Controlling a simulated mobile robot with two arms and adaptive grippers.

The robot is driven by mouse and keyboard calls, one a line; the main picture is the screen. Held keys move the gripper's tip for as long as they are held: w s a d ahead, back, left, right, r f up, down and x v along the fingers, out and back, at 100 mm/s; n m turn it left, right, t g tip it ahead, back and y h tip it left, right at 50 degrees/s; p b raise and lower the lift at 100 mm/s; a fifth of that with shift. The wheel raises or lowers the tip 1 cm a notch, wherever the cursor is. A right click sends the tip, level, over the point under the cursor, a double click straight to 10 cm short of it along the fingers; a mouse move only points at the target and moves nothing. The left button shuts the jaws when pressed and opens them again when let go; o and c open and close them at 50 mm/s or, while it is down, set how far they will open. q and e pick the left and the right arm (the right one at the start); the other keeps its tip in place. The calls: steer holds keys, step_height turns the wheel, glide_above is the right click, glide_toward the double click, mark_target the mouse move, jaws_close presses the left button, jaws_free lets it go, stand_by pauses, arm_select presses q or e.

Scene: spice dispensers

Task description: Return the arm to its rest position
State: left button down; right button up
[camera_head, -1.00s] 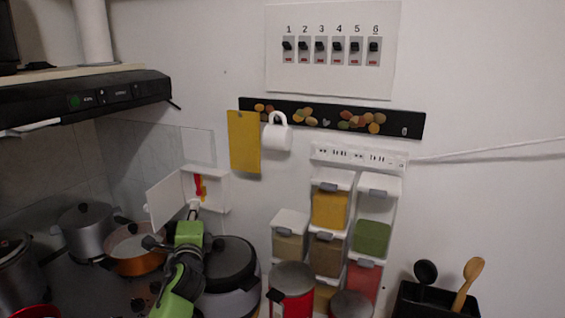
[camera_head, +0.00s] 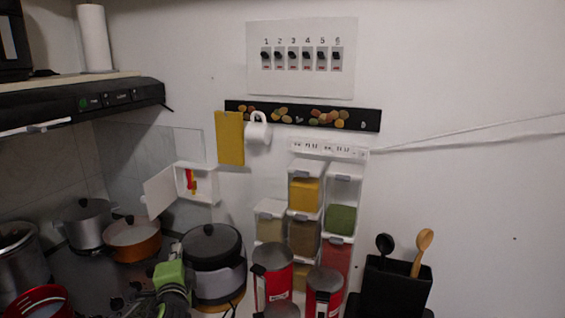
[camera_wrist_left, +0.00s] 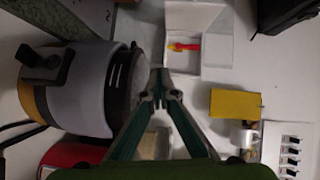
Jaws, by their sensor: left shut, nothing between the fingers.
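My left gripper (camera_wrist_left: 158,90) shows in the left wrist view with its two fingers brought together and nothing between them. In the head view, the green and dark parts of my left arm (camera_head: 172,278) are low at the bottom edge, in front of the stove and left of the rice cooker (camera_head: 212,262). The fingertips are hard to make out there. An open white wall box (camera_head: 197,183) with a red and yellow item inside hangs above, apart from the gripper. My right gripper is not in view.
Pots (camera_head: 133,238) stand on the stove at left. Spice dispensers (camera_head: 322,215) hang on the wall, with red canisters (camera_head: 272,278) in front. A black utensil holder (camera_head: 397,285) is at right. A yellow board (camera_head: 229,138) and white mug (camera_head: 257,130) hang above.

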arm_select(q)
steer(key=s+d+f+n+g+h, duration=0.1)
steer(key=s+f+n+g, duration=0.3)
steer(key=s+f, duration=0.65)
steer(key=s+d+f+n+g+h, duration=0.1)
steer(key=s+f+n+g, duration=0.2)
steer(key=s+f, duration=0.7)
steer(key=s+d+f+n+g+h, duration=0.1)
steer(key=s+d+n+g, duration=0.15)
steer(key=s, duration=1.05)
steer(key=s+d+n+g+h, duration=0.2)
steer(key=s+d+g, duration=0.15)
steer(key=s, duration=0.95)
step_height(320, 180, down, 30)
steer(key=s+g+b, duration=0.1)
steer(key=s+b, duration=0.1)
steer(key=b, duration=0.1)
steer(key=s+a+f+g+b, duration=0.1)
steer(key=s+a+f+b, duration=0.1)
steer(key=s+f, duration=1.4)
steer(key=shift+s+a+f, duration=0.3)
steer(key=shift+a+f, duration=0.3)
steer(key=shift+f, duration=0.15)
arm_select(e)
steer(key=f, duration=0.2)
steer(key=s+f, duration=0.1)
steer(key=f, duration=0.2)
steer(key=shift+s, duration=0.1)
arm_select(q)
steer(key=shift+m, duration=0.25)
